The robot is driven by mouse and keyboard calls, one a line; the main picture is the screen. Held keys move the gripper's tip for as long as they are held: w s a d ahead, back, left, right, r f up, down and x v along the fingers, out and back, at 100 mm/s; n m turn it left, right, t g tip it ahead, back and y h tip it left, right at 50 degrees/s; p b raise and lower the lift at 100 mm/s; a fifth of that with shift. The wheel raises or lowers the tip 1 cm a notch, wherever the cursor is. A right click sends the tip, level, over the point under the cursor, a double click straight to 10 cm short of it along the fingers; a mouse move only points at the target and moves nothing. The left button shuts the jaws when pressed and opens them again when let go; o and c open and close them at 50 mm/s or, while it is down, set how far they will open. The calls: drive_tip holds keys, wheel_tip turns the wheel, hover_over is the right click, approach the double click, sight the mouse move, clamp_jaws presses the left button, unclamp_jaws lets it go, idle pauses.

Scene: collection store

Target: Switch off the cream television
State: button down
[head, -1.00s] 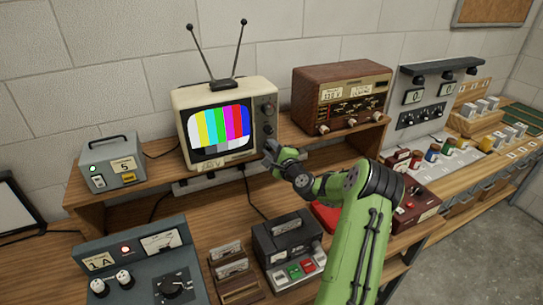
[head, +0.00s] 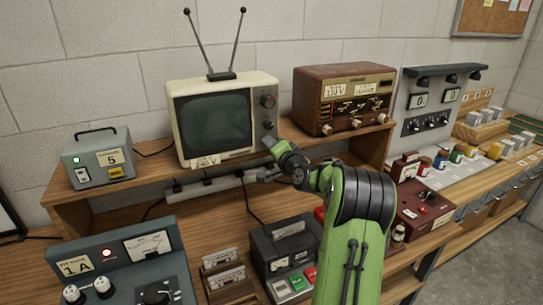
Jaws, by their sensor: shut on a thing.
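The cream television (head: 172,125) stands on the raised wooden shelf, its screen dark. Two round knobs show on its right-hand panel, an upper knob (head: 269,101) and a lower knob (head: 267,126). A label reading 240 V is on its lower front edge. My gripper (head: 268,143) is at the lower right corner of the television's front, just below the lower knob. It is shut on a small part there, seemingly a control on the panel; the hand hides most of it.
A brown radio (head: 311,103) stands right of the television, a grey box (head: 97,165) with a lit green lamp left of it. A power strip (head: 205,186) runs below the shelf. A dark cassette unit (head: 287,250) and blue-grey console (head: 120,265) stand on the bench.

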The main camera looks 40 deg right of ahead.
drive_tip(key=shift+f+n+b, duration=0.15)
drive_tip(key=shift+n+b, duration=0.35)
drive_tip(key=shift+b, duration=0.1)
drive_tip(key=c, duration=0.8)
unclamp_jaws()
drive_tip(key=shift+c, duration=0.2)
drive_tip(key=b+v, duration=0.2)
drive_tip(key=v, duration=1.3)
drive_tip(key=shift+s+a, duration=0.2)
drive_tip(key=shift+s, duration=0.15)
